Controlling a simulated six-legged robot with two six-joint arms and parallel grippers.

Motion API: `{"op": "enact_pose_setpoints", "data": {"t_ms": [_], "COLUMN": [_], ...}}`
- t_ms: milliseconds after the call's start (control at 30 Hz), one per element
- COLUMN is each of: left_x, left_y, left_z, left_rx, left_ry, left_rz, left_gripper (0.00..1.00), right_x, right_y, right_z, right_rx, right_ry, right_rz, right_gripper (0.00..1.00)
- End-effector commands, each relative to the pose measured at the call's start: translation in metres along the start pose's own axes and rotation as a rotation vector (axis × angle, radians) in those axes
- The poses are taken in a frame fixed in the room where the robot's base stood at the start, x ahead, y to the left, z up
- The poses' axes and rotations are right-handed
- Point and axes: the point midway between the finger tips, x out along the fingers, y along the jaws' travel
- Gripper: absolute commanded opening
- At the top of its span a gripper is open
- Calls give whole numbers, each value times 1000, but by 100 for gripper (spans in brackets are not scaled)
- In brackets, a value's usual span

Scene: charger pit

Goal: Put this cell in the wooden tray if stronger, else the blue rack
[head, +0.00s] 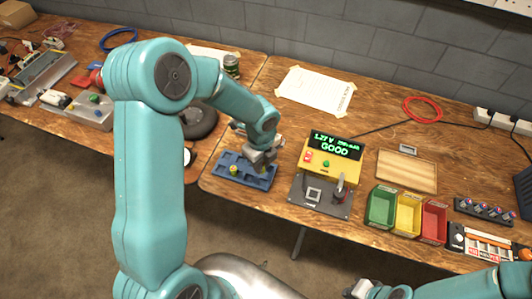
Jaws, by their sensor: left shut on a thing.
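My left gripper (259,168) is shut over the right part of the blue rack (245,183). The cell between its fingers is mostly hidden, and I cannot tell whether it touches the rack. The yellow tester (333,160) shows 1.27 V, a smaller figure too small to read surely, and GOOD in green. The wooden tray (407,171) lies right of the tester and looks empty. My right gripper (360,288) is at the bottom edge, partly cut off; its opening is unclear.
A dark plate with a lever (320,196) lies before the tester. Green (381,206), yellow (408,213) and red (434,221) bins stand in front of the tray. A paper sheet (315,90) and red cable ring (422,109) lie behind. Power sockets line the right back edge.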

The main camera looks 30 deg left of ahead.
Motion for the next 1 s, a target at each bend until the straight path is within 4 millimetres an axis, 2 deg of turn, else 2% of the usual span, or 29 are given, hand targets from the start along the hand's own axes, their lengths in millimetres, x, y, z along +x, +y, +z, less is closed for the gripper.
{"op": "enact_pose_setpoints", "data": {"t_ms": [267,600,733,1000], "left_x": [18,58,64,64], "left_y": [0,3,3,4], "left_z": [0,1,1,2], "left_rx": [-3,-3,-3,-3], "left_ry": [0,1,0,0], "left_rz": [0,0,0,0], "left_gripper": [0,0,0,0], "right_x": [15,47,52,51], "right_y": [6,17,19,18], "right_z": [0,-1,-1,-1], "right_rx": [0,0,0,0], "right_ry": [0,-1,0,0], "right_rz": [0,0,0,0], "right_gripper": [0,0,0,0]}}
